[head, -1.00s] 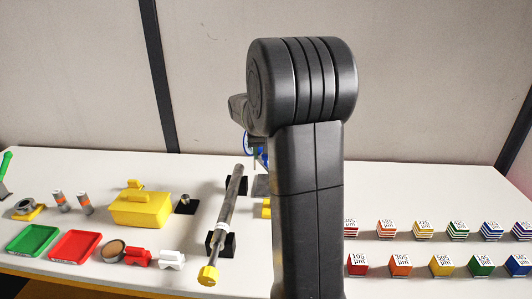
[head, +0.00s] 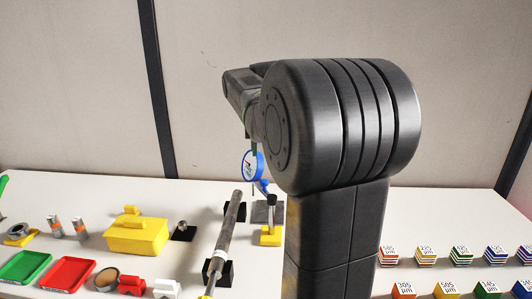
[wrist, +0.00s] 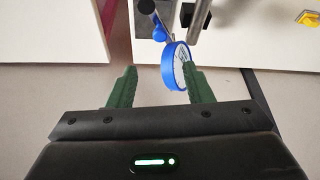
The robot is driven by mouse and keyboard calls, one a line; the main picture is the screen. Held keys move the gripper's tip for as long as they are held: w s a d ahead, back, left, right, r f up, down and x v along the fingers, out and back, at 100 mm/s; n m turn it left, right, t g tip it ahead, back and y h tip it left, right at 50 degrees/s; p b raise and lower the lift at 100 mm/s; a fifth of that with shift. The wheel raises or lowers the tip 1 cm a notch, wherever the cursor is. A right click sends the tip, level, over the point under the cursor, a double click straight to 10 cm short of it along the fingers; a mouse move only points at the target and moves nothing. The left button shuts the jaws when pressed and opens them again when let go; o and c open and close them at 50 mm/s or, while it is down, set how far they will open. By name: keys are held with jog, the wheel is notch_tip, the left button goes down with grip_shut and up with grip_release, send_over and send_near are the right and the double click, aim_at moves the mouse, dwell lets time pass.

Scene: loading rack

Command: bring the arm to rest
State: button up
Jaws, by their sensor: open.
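My gripper (wrist: 160,88) shows in the wrist view with its two green fingers spread apart and nothing held between them. A blue-rimmed dial gauge (wrist: 168,68) stands close by; in this view its rim appears beside the right finger, and I cannot tell whether they touch. The gauge also shows in the head view (head: 252,165), left of my arm. In the head view my dark arm stands at the middle right and hides part of the table; most of the gripper is hidden behind it.
On the white table, a grey rod (head: 228,225) rests on black supports. Left are a yellow box (head: 137,236), a red tray (head: 67,272) and a green tray (head: 24,267). Several coloured labelled blocks (head: 425,255) stand at right. A grey wall is behind.

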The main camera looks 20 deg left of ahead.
aim_at(262, 182)
jog(key=shift+f, duration=0.1)
jog(key=x, duration=1.3)
jog(key=shift+w+a+f+p, duration=0.1)
jog(key=shift+f+p, duration=0.25)
jog(key=shift+p, duration=0.05)
jog(key=shift+r, duration=0.1)
jog(key=shift+f, duration=0.3)
jog(key=shift+a+r+n, duration=0.1)
jog(key=shift+r+n, duration=0.1)
jog(key=shift+n, duration=0.2)
jog(key=shift+s+n+y, duration=0.3)
jog(key=shift+n+y, duration=0.1)
jog(key=shift+s+a+n+g, duration=0.1)
jog(key=shift+n+g, duration=0.2)
jog(key=shift+n, duration=0.2)
dwell(0.4)
jog(key=shift+r, duration=0.1)
